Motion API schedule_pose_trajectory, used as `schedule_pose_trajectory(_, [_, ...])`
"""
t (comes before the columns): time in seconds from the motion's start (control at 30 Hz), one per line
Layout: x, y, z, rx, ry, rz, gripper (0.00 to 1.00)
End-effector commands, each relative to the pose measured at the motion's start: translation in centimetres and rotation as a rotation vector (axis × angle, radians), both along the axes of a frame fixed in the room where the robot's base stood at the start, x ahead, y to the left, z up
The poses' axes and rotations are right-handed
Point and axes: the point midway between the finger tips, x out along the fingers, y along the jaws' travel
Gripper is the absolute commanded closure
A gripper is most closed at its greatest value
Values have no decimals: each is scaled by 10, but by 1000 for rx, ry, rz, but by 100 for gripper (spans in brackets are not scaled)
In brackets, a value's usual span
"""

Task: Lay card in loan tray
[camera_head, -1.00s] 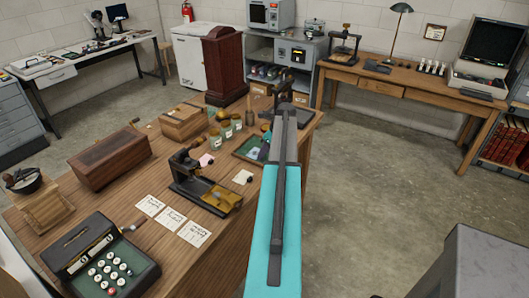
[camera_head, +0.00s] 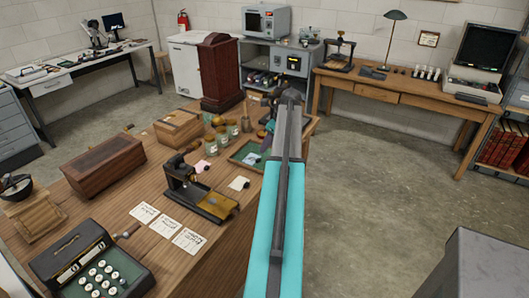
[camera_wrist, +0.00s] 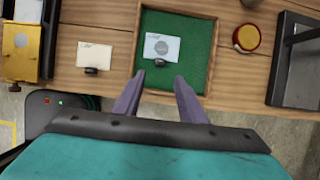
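The loan tray (camera_wrist: 198,40) is a shallow wooden tray with a green lining; it also shows in the head view (camera_head: 238,154). A pale card (camera_wrist: 162,47) with a grey round mark and a small dark tab at its near edge lies inside it. A cream card (camera_wrist: 92,53) with a similar dark tab lies on the tabletop left of the tray. My gripper (camera_wrist: 156,80) has its two purple fingers apart at the tray's near end, just short of the card's tab, with nothing between them. In the head view my arm partly hides the tray's right side.
A brass-topped black device (camera_head: 205,195) stands left of the tray. Several glass jars (camera_head: 222,138) stand behind it. A round red-and-yellow pot (camera_wrist: 246,38) and a dark frame (camera_wrist: 299,60) are to its right. Three written cards (camera_head: 167,228) lie nearer on the table.

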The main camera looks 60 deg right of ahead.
Motion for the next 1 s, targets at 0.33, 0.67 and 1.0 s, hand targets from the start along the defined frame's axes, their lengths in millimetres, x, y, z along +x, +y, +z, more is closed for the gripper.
schedule_pose_trajectory(0.33, [-12, 0, 31, -1, -1, 1, 63])
schedule_pose_trajectory(0.67, [-14, 1, 35, 1, 0, 1, 63])
schedule_pose_trajectory(1.0, [-14, 1, 35, 1, 0, 1, 63])
